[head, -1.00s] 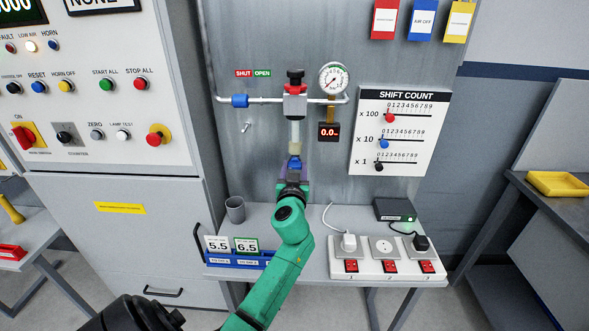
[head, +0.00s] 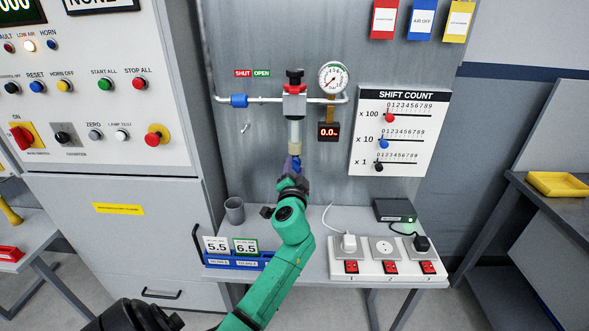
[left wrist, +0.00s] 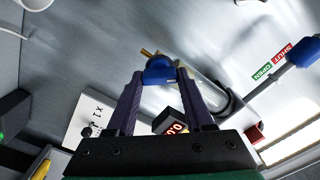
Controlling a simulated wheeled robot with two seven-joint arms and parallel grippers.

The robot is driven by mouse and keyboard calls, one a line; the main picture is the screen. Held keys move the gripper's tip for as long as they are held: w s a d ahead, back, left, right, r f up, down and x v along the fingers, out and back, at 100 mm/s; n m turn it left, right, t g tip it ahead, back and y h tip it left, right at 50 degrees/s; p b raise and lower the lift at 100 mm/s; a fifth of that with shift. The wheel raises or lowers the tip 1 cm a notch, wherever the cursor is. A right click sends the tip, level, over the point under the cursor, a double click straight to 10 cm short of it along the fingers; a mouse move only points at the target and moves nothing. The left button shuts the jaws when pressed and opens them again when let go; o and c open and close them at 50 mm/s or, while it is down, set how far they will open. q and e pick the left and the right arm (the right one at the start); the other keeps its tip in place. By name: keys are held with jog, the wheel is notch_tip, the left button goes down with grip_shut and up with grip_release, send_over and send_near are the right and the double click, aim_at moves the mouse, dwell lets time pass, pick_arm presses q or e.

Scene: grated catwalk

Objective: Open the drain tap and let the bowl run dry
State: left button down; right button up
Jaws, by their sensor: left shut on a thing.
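My left gripper (head: 294,165) is directly under the bowl, reaching up from below. In the left wrist view its two purple fingers are shut on the blue drain tap (left wrist: 160,71), one finger on each side. A brass end shows just beyond the tap. In the head view the gripper mostly hides the tap. My right gripper is out of view.
A gauge (head: 333,78) and a red-digit readout (head: 328,132) are right of the bowl. A blue valve (head: 239,101) sits on the pipe at left. Below are a grey cup (head: 235,210), number cards (head: 245,246) and a socket strip (head: 388,262). A shift count board (head: 400,130) hangs right.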

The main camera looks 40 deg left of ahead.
pick_arm(q)
jog(key=m, duration=0.4)
jog(key=shift+m+p, duration=0.3)
jog(key=shift+p, duration=0.1)
jog(key=shift+f+m+p, duration=0.15)
jog(key=shift+m+p, duration=0.25)
jog(key=shift+m, duration=1.3)
jog(key=shift+c, duration=1.4)
grip_release()
jog(key=shift+d, duration=0.1)
